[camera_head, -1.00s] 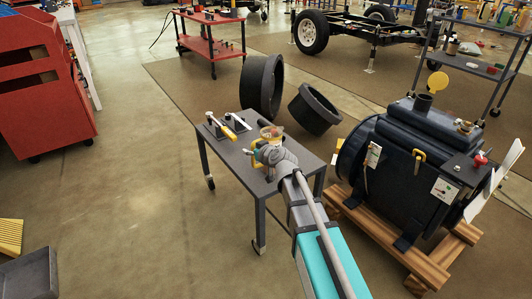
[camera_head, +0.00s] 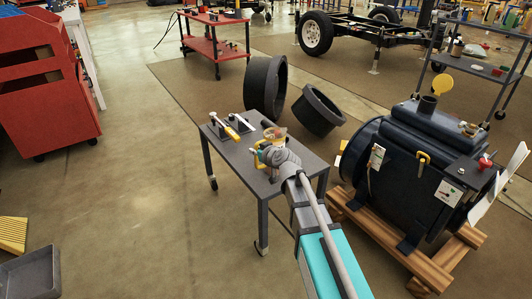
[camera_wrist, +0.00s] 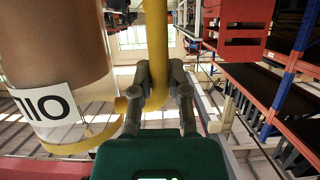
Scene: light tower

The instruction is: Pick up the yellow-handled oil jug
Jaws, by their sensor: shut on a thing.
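The oil jug (camera_head: 275,135) is at the grey table in the head view, partly hidden by my wrist. In the wrist view the jug (camera_wrist: 60,45) fills the left side: a clear body with brown contents, yellow trim and a white label that appears upside down. Its yellow handle (camera_wrist: 157,30) runs down between the fingers of my gripper (camera_wrist: 158,88). The gripper is shut on this handle. In the head view my gripper (camera_head: 261,153) is small and largely hidden by my wrist. I cannot tell whether the jug touches the tabletop.
The grey table (camera_head: 232,165) also holds a yellow-handled tool (camera_head: 232,133) and dark fixtures towards its left. A large dark engine (camera_head: 400,180) on a wooden pallet stands close on the right.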

